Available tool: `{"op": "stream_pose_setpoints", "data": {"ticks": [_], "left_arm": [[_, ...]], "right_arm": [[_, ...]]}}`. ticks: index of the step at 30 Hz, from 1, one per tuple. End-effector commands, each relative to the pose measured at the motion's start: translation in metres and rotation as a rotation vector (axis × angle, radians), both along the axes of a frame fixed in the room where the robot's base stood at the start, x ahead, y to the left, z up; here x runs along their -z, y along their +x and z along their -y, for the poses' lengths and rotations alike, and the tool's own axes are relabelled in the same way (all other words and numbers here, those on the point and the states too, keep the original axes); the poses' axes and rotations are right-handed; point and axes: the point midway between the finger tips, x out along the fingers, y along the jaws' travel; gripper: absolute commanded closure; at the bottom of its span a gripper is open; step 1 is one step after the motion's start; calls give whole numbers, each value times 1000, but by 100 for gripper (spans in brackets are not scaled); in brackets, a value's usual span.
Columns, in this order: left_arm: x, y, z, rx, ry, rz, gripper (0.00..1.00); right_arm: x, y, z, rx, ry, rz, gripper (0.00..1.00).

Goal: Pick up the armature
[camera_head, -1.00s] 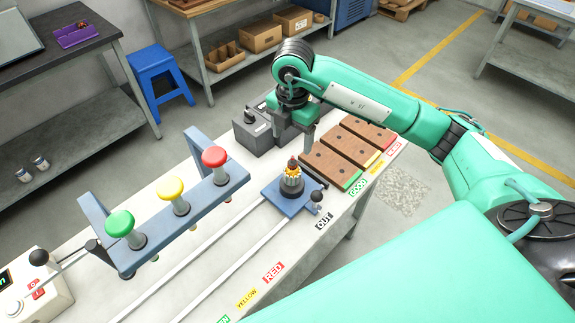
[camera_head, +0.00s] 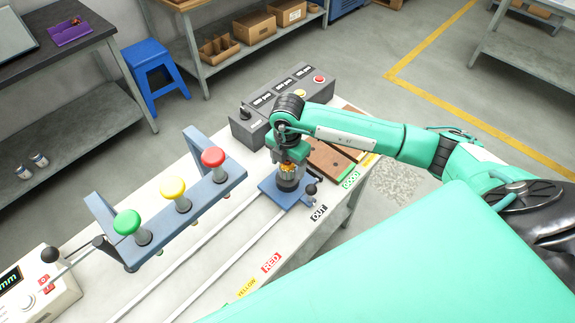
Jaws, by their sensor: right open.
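The armature (camera_head: 288,171) stands upright on the blue carriage plate (camera_head: 270,187) at the right end of the two rails. It has orange-gold windings and a dark base, and its top is partly hidden by my right gripper. My right gripper (camera_head: 289,160) points down directly over the armature, with its open fingers around or beside the upper part; I cannot tell whether they touch it. My left gripper is not in view.
A blue rack with green (camera_head: 127,222), yellow (camera_head: 173,187) and red (camera_head: 213,157) knobs stands left of the carriage. A grey control box (camera_head: 247,130) is behind my gripper. Wooden blocks (camera_head: 330,158) lie to the right. A black-knobbed lever (camera_head: 310,189) stands on the carriage's right side.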

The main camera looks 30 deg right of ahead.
Motion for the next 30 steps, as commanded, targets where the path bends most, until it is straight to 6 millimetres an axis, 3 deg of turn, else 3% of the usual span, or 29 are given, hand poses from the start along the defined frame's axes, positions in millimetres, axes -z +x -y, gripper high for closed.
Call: {"op": "stream_pose_setpoints", "data": {"ticks": [5,14,23,30], "left_arm": [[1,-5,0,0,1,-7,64],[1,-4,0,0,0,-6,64],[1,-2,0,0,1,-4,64],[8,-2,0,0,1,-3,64]], "right_arm": [[0,0,0,0,0,0,31],[0,0,0,0,1,0,89],[-3,0,-1,0,2,1,89],[-24,1,-1,0,3,5,89]]}}
